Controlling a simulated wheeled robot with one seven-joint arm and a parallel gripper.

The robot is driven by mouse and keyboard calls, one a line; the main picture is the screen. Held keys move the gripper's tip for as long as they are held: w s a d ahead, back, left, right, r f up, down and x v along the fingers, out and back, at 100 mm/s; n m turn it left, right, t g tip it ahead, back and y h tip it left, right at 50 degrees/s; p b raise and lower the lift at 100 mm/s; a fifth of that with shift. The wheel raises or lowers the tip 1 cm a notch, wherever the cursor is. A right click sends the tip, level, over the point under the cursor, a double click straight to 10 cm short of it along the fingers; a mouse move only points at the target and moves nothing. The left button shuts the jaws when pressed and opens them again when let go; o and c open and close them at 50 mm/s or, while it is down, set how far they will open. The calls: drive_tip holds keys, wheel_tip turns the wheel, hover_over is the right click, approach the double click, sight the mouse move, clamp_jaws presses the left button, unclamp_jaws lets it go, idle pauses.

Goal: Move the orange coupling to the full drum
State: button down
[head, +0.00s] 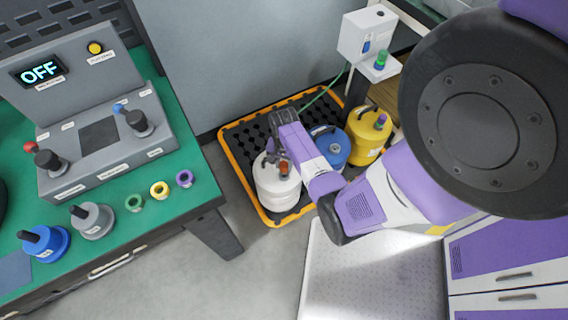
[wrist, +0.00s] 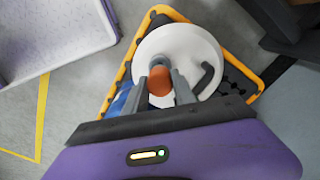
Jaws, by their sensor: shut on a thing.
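The orange coupling (head: 283,168) shows over the top of the white drum (head: 277,192). In the wrist view the orange coupling (wrist: 160,84) sits between the two grey fingers of my gripper (wrist: 161,88), which is shut on it. My gripper (head: 279,151) points down over the white drum in the head view. I cannot tell whether the coupling touches the drum. A blue drum (head: 334,148) and a yellow drum (head: 369,136) stand to the right of the white one. No readable mark shows which drum is full.
The drums stand on a black spill tray with an orange rim (head: 237,164). A thin green hose (head: 323,94) runs near the wall box (head: 366,33), beside a green coupling (head: 381,60). A green bench (head: 196,208) with a panel reading OFF (head: 40,72) is at left. Floor in front is clear.

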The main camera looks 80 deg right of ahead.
drive_tip(key=shift+f+b, duration=0.75)
drive_tip(key=shift+f, duration=0.5)
drive_tip(key=c, duration=0.9)
unclamp_jaws()
drive_tip(key=shift+c, duration=0.2)
wheel_tip(320, 180, up, 8)
drive_tip(key=shift+f+p, duration=0.1)
drive_tip(key=shift+p, duration=0.9)
